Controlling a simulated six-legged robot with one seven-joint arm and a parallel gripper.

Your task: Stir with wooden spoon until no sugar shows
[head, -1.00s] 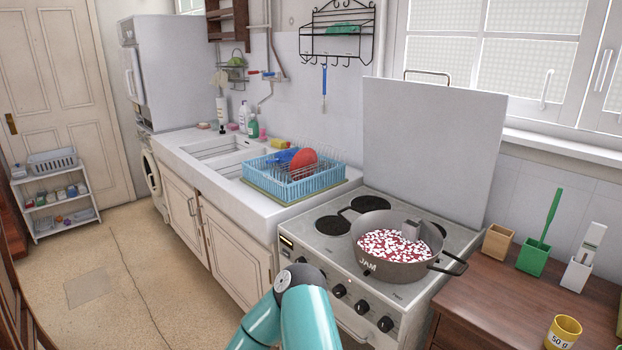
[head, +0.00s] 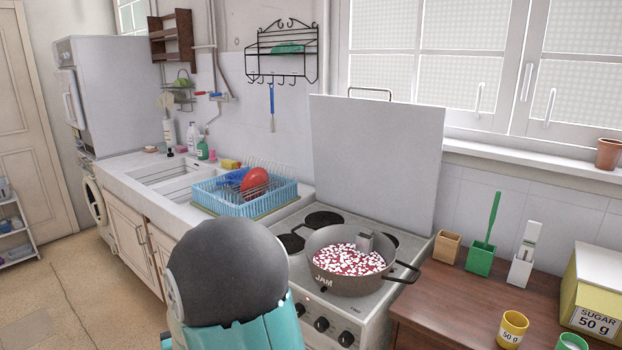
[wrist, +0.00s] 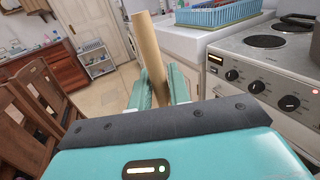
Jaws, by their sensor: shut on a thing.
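A brown-grey pot marked JAM (head: 350,284) stands on the stove. White sugar bits (head: 348,259) cover much of the red contents. In the wrist view my gripper (wrist: 160,88) is shut on the pale wooden handle of the wooden spoon (wrist: 149,48), which sticks up at a slight tilt. The spoon's other end is hidden. My gripper and the spoon are away from the pot, in front of the cabinets and stove. The head view shows only my arm.
The white stove (head: 278,234) has bare burners beside the pot. A tall pale panel (head: 370,160) stands behind it. Right of it, a wooden counter (head: 440,297) holds a yellow cup (head: 513,329), a sugar box (head: 598,300) and small holders. A blue dish rack (head: 240,203) is at left.

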